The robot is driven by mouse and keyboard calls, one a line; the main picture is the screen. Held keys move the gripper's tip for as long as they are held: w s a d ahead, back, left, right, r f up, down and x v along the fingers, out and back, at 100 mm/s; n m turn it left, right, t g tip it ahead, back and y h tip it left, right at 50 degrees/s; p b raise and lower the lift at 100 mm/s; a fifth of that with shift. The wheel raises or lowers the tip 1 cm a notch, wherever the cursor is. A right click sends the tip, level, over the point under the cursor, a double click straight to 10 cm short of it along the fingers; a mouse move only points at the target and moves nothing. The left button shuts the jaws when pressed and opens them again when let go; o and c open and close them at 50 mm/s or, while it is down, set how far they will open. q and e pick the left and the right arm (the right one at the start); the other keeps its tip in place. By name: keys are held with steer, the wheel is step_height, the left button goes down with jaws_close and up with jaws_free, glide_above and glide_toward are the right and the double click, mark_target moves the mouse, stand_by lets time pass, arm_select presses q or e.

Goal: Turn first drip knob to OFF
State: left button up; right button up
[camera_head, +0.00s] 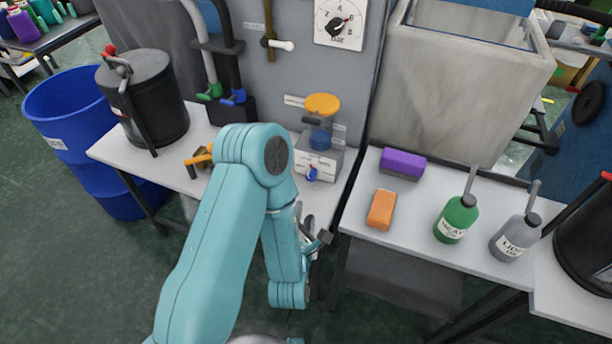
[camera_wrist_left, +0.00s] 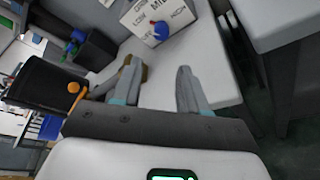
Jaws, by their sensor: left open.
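A small blue knob (camera_head: 311,173) sits on the front of a pale labelled box (camera_head: 328,158). An oiler cup with an orange cap (camera_head: 322,103) stands on top of the box. In the left wrist view the blue knob (camera_wrist_left: 160,29) is near the top, on the box face (camera_wrist_left: 143,17) with printed words; one reads like "MID". The knob's exact setting is unclear. My left gripper (camera_head: 318,240) is below the box in the head view, partly hidden by my arm. In the left wrist view my left gripper (camera_wrist_left: 158,78) is open and empty, its fingers apart from the knob.
A purple sponge (camera_head: 402,163), an orange block (camera_head: 382,210), a green bottle (camera_head: 457,218) and a grey bottle (camera_head: 516,237) stand on the right table.

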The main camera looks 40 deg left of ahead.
mark_target(310, 179)
arm_select(q)
steer(key=b+x, duration=0.2)
steer(key=b, duration=0.2)
steer(key=f+b+x, duration=0.1)
steer(key=b+x, duration=0.1)
steer(key=b, duration=0.3)
steer(key=shift+w+a+b, duration=0.1)
steer(key=shift+w+b, duration=0.2)
steer(key=shift+w+a+r+p, duration=0.2)
steer(key=shift+w+a+p, duration=0.3)
steer(key=shift+w+p, duration=0.3)
steer(key=x, duration=0.8)
steer(key=shift+w+a+f, duration=0.15)
steer(key=shift+w, duration=0.15)
steer(key=c, duration=0.7)
